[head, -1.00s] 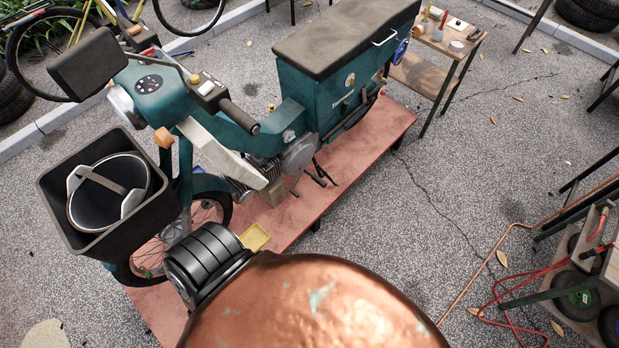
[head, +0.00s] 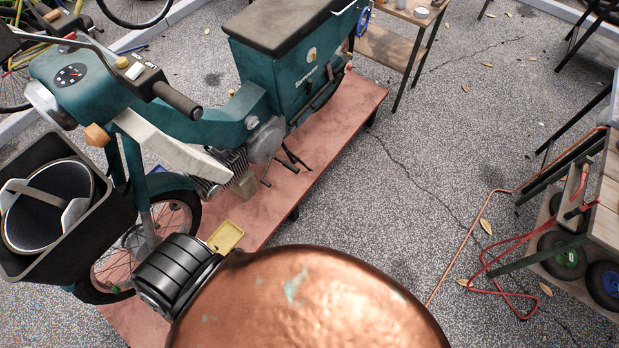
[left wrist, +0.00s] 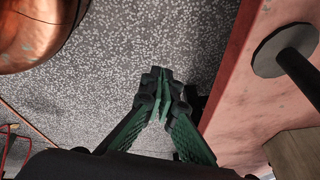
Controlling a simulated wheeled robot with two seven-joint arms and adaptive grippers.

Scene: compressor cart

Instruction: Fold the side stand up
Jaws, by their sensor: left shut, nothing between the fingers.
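The teal moped (head: 230,120) stands on a low red platform (head: 330,125) in the head view. Thin dark rods (head: 291,158) reach down below its engine to the platform; these look like the stand parts, but I cannot tell which one is the side stand. In the left wrist view, a dark rod with a round foot (left wrist: 284,50) rests on the red surface at the right; it may be the stand. My left gripper (left wrist: 163,80) is shut and empty, over the grey ground just left of the platform edge. My right gripper is in neither view.
A yellow tray (head: 225,236) lies on the platform. At the right, a cart (head: 603,215) stands with red hose (head: 500,265) on the ground. Open pavement (head: 400,190) lies between platform and cart.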

